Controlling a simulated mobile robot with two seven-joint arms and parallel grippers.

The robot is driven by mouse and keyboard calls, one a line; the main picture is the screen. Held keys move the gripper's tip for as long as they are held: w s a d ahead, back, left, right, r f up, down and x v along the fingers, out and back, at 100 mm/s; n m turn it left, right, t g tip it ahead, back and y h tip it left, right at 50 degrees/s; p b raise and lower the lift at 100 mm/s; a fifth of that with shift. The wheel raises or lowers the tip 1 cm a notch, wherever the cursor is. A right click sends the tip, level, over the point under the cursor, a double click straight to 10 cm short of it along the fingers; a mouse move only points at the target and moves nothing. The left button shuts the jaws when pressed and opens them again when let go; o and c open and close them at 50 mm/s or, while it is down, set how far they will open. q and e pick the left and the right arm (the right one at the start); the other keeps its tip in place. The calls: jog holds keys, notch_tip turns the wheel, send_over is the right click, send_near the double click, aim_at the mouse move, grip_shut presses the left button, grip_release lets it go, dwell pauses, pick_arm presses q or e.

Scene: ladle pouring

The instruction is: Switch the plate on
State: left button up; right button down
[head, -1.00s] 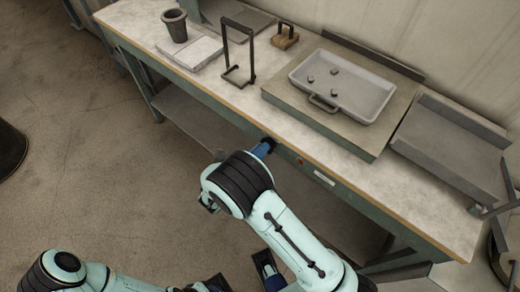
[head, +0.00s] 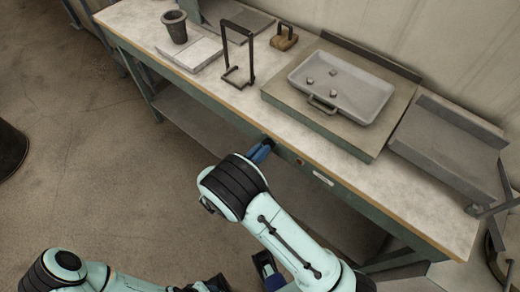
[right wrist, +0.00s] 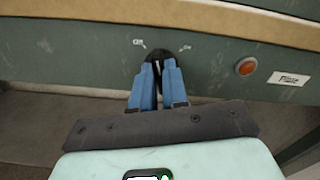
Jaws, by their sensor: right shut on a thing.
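A small black knob (right wrist: 158,54) sits on the bench's green front, with small white marks on either side of it, the left one reading like "Off". My right gripper (right wrist: 157,68) is shut on this knob, its blue fingers covering its lower part; in the head view the gripper (head: 263,149) reaches the bench's front edge. A round orange-red lamp (right wrist: 246,66) is right of the knob, by a white label (right wrist: 289,79) that seems to read "Plate". I cannot tell if it is lit. The plate (head: 282,97) is on the bench. My left gripper (head: 240,272) seems open, partly cut off at the bottom.
A grey tray (head: 375,105) with several small lumps lies on the plate. A black stand (head: 238,55), a dark cup (head: 175,27), a light slab (head: 190,54) and a wooden block (head: 284,38) are to the left. A grey metal shelf (head: 450,150) is at right.

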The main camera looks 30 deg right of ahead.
jog(key=m, duration=0.4)
jog(key=m+b, duration=0.1)
jog(key=m, duration=0.3)
jog(key=m+b, duration=0.1)
jog(key=m, duration=0.3)
jog(key=shift+s+f, duration=0.15)
jog(key=shift+s, duration=0.15)
dwell(0.4)
jog(key=c, duration=1.1)
grip_release()
jog(key=shift+c, duration=0.2)
jog(key=v, duration=1.3)
jog(key=shift+s+a, duration=0.1)
